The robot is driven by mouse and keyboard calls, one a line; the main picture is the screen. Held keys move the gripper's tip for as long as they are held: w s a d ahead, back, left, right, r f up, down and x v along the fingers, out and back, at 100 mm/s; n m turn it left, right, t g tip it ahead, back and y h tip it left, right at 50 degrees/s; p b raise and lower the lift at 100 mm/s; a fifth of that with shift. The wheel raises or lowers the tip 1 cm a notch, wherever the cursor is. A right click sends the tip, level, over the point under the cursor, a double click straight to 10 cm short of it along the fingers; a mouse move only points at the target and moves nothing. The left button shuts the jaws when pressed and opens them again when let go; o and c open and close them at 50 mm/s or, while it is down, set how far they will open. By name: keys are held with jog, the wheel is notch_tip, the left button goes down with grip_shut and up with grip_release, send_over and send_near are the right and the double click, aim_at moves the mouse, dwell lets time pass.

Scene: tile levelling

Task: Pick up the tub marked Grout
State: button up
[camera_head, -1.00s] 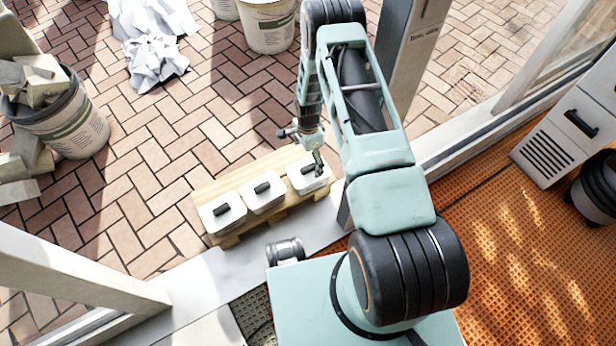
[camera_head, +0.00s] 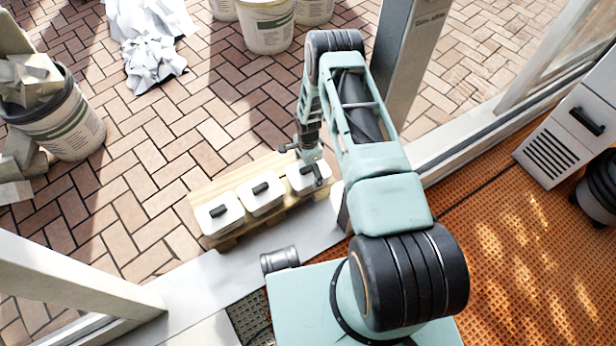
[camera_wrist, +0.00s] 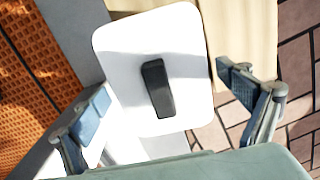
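Three white tubs with dark bar handles on their lids stand in a row on a pale wooden pallet (camera_head: 200,192): a left tub (camera_head: 228,222), a middle tub (camera_head: 271,203) and a right tub (camera_head: 298,184). No marking is readable, so I cannot tell which is Grout. My gripper (camera_head: 317,173) is over the right tub and partly hides it. In the wrist view my gripper (camera_wrist: 163,88) is open, its fingers spread wide on either side of a white lid (camera_wrist: 125,65) with a black handle (camera_wrist: 158,88). Nothing is held.
A pale door sill (camera_head: 215,285) lies in front of the pallet, with a grey metal cylinder (camera_head: 279,259) on it. A door post (camera_head: 413,55) rises behind my arm. Buckets (camera_head: 267,28) and a rubble-filled bucket (camera_head: 72,130) stand on the paving. A white cabinet (camera_head: 560,140) is right.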

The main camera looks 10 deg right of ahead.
jog(key=c, duration=1.8)
jog(key=shift+c, duration=0.2)
jog(key=shift+r, duration=0.1)
